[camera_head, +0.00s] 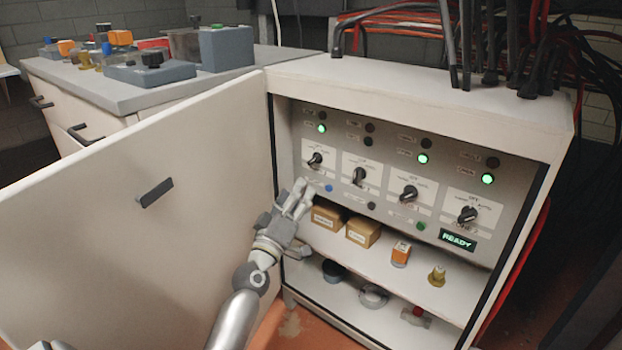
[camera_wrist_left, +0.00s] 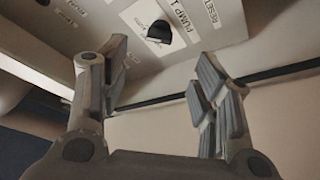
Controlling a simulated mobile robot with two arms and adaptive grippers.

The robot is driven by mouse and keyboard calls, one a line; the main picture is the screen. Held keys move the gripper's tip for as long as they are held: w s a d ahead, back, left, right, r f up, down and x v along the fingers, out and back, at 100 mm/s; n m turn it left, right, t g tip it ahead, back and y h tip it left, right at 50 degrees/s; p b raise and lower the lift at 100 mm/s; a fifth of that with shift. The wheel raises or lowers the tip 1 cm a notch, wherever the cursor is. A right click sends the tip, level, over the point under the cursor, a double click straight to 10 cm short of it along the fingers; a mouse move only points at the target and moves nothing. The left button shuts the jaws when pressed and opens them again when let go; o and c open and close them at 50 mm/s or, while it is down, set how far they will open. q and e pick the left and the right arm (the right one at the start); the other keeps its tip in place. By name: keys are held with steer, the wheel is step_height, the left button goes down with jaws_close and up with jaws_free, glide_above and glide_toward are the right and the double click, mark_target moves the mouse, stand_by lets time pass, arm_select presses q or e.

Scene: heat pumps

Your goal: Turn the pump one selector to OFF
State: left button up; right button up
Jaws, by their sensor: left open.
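The pump one selector (camera_head: 315,160) is a black knob on a white plate, the leftmost in the row on the cabinet's grey panel. In the left wrist view the knob (camera_wrist_left: 158,32) shows upside down beside the "PUMP 1" label, and its setting is too small to read. My left gripper (camera_head: 303,190) is in front of the panel, just below and left of this knob. In the wrist view my left gripper (camera_wrist_left: 160,70) has its fingers apart with nothing between them, and the knob lies beyond the fingertips, clear of them. My right gripper is not in view.
The open cabinet door (camera_head: 140,215) stands left of my arm. Other selectors (camera_head: 359,176) continue rightward, with lit green lamps (camera_head: 423,158) above some. A blue button (camera_head: 329,188) is close to my gripper. Cardboard boxes (camera_head: 363,233) sit on the shelf below. A READY display (camera_head: 457,240) glows.

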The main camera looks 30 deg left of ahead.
mark_target(315, 160)
arm_select(q)
steer(key=b+x, duration=0.2)
steer(key=x, duration=0.8)
steer(key=shift+w, duration=0.3)
steer(key=shift+c, duration=0.2)
steer(key=c, duration=1)
